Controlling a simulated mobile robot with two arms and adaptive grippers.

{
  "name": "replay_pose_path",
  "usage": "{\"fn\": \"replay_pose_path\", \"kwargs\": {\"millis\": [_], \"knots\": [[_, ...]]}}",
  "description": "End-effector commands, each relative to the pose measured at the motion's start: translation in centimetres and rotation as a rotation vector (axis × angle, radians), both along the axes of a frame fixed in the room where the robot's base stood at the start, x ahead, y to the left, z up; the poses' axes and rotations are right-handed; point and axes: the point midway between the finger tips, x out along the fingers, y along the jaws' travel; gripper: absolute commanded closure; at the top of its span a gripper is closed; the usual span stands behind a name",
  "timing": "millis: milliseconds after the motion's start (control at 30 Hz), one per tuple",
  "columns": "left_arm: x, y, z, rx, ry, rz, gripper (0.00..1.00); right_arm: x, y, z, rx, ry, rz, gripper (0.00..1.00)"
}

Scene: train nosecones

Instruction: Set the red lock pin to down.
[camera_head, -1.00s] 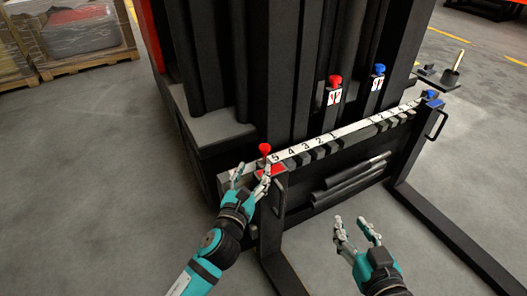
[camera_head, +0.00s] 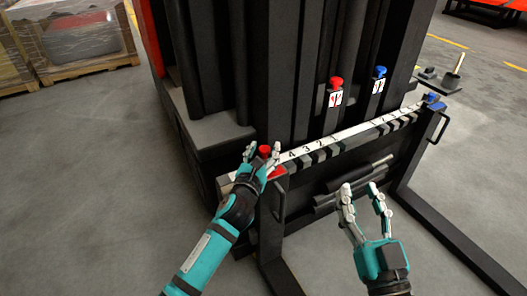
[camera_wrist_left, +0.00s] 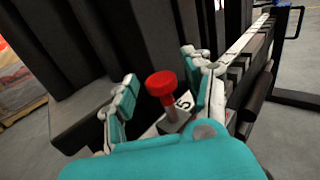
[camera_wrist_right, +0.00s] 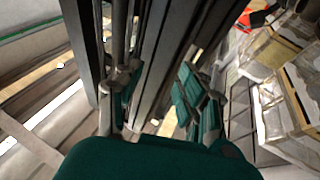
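The red lock pin (camera_head: 264,150) has a round red head on a red stem, which shows in the left wrist view (camera_wrist_left: 162,86). It stands at the left end of the numbered carriage bar, on top of the left fork. My left gripper (camera_head: 263,150) is open, with its fingers on either side of the pin head; in the left wrist view the fingers are apart from it. My right gripper (camera_head: 361,190) is open and empty in front of the carriage, to the right of the left fork.
A blue lock pin (camera_head: 432,98) sits at the bar's right end, beside a black handle (camera_head: 436,126). A red knob (camera_head: 336,82) and a blue knob (camera_head: 380,71) stand behind the bar. Wrapped pallets (camera_head: 75,35) are far left. The left floor is clear.

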Motion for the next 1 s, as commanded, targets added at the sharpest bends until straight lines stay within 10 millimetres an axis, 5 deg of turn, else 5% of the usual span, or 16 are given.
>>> {"fn": "replay_pose_path", "kwargs": {"millis": [367,700,1000], "knots": [[0.0,0.0,0.0,0.0,0.0,0.0,1.0,0.0,0.0,0.0,0.0,0.001,-0.001,0.62],[0.0,0.0,-0.3,0.001,0.001,0.0,1.0,0.0,0.0,-0.1,0.002,-0.005,-0.001,0.62],[0.0,0.0,-2.9,0.002,0.004,0.001,1.0,-2.5,0.1,4.5,0.086,-0.305,0.019,0.62]]}}
